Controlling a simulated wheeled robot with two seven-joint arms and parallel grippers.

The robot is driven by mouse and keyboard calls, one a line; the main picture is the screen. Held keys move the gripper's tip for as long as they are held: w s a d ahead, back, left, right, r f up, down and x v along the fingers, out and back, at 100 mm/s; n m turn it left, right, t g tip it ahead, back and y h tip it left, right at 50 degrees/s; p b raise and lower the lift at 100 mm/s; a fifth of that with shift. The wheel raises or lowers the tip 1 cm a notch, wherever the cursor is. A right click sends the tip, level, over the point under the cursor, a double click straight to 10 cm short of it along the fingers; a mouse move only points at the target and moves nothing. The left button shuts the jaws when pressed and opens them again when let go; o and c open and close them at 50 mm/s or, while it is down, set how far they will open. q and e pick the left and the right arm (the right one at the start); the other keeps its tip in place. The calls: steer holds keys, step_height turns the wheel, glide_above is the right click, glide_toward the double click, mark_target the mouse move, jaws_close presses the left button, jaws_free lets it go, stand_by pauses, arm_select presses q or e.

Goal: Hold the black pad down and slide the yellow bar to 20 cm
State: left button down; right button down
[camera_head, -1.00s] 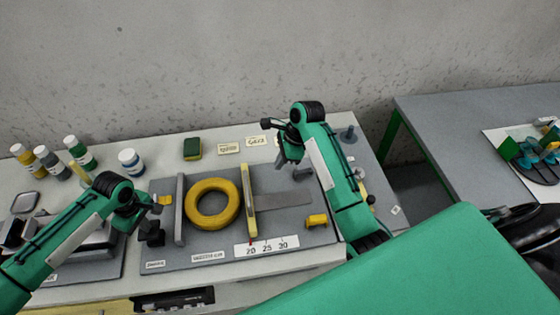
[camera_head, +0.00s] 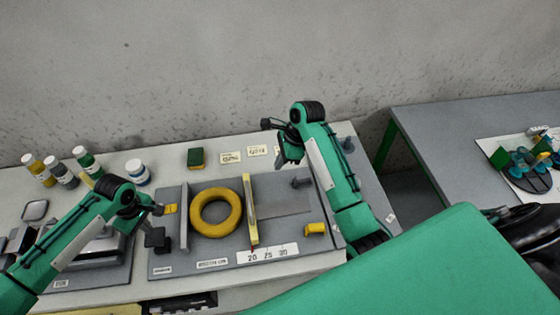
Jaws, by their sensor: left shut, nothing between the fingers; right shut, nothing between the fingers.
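The yellow bar (camera_head: 249,200) stands upright across the grey board, just right of a yellow ring (camera_head: 216,212). Its red-tipped near end sits by the 20 mark on the white scale (camera_head: 267,254). The black pad (camera_head: 157,238) is at the board's left edge, left of the grey upright plate (camera_head: 184,218). My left gripper (camera_head: 159,210) is shut and empty, just behind and above the pad; I cannot tell whether it touches. My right gripper (camera_head: 283,163) is shut and empty, above the far part of the board, right of the bar and apart from it.
A yellow block (camera_head: 315,229) and grey pegs (camera_head: 301,183) are on the board's right side. Bottles (camera_head: 85,160), a green-yellow sponge (camera_head: 196,157) and small labels (camera_head: 230,157) line the back. Another table (camera_head: 450,130) stands at right across a gap.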

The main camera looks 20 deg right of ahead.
arm_select(q)
step_height(320, 180, up, 3)
steer(key=p, duration=0.3)
steer(key=shift+r, duration=0.15)
step_height(320, 180, up, 14)
steer(key=b, duration=0.3)
steer(key=shift+b, duration=0.4)
steer(key=shift+f, duration=0.2)
stand_by(0.5)
